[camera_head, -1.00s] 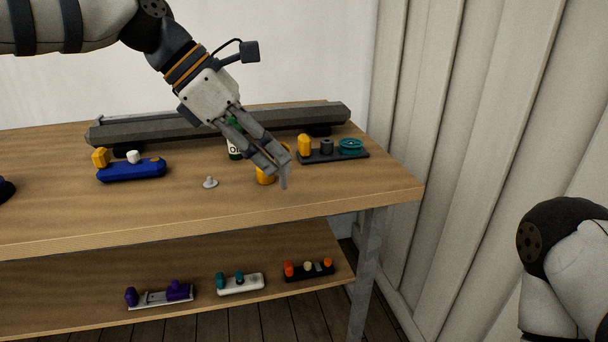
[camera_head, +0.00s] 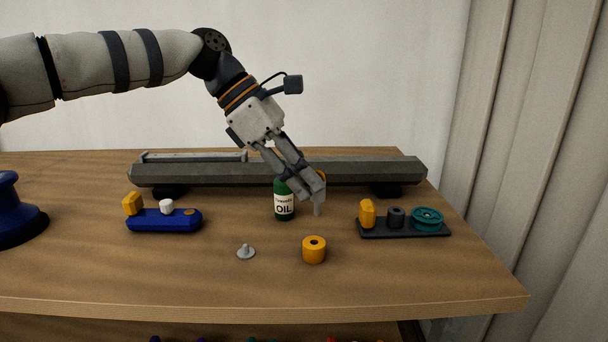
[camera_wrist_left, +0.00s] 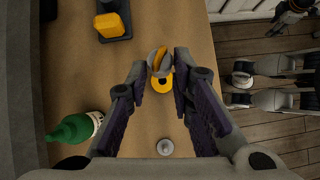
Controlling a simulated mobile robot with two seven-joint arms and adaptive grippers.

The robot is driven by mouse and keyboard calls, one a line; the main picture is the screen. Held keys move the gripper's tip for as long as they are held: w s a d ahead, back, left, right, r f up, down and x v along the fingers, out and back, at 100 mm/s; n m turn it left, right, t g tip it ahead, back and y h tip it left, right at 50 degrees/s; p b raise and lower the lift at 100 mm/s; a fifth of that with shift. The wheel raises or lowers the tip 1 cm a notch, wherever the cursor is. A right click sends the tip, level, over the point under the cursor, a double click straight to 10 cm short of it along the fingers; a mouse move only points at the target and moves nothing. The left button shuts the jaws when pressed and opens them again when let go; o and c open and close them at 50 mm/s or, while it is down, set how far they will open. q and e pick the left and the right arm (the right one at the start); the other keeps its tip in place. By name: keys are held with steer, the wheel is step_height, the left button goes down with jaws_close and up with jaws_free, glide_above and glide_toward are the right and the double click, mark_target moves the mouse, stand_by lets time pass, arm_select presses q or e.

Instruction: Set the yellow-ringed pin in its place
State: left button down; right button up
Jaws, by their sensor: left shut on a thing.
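My left gripper (camera_head: 316,196) is shut on a grey, rounded pin (camera_wrist_left: 154,68) with a yellow ring. In the left wrist view the pin sits between the fingertips. In the head view the fingers mostly hide it, and only a bit of its yellow ring (camera_head: 323,177) shows. The gripper is in the air above the table. A yellow cylinder (camera_head: 314,250) with a dark hole in its top stands below and nearer the front edge; in the left wrist view it is partly hidden behind the pin. My right gripper is not in view.
A green oil bottle (camera_head: 284,203) stands close to the gripper. A small grey pin-like piece (camera_head: 246,253) is left of the cylinder. A blue block (camera_head: 164,220), a dark plate with parts (camera_head: 403,232) and a long grey spar (camera_head: 290,172) lie around. The table front is mostly clear.

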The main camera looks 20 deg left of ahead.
arm_select(q)
steer(key=shift+s+a+f+p, duration=0.1)
steer(key=shift+s+f+p, duration=0.1)
steer(key=shift+f, duration=0.85)
steer(key=shift+s+a+f+p, duration=0.1)
steer(key=shift+f+p, duration=0.05)
steer(key=shift+f, duration=0.9)
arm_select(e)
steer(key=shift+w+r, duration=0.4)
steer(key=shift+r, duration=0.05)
arm_select(q)
steer(key=shift+f, duration=2)
steer(key=c, duration=1.3)
jaws_free()
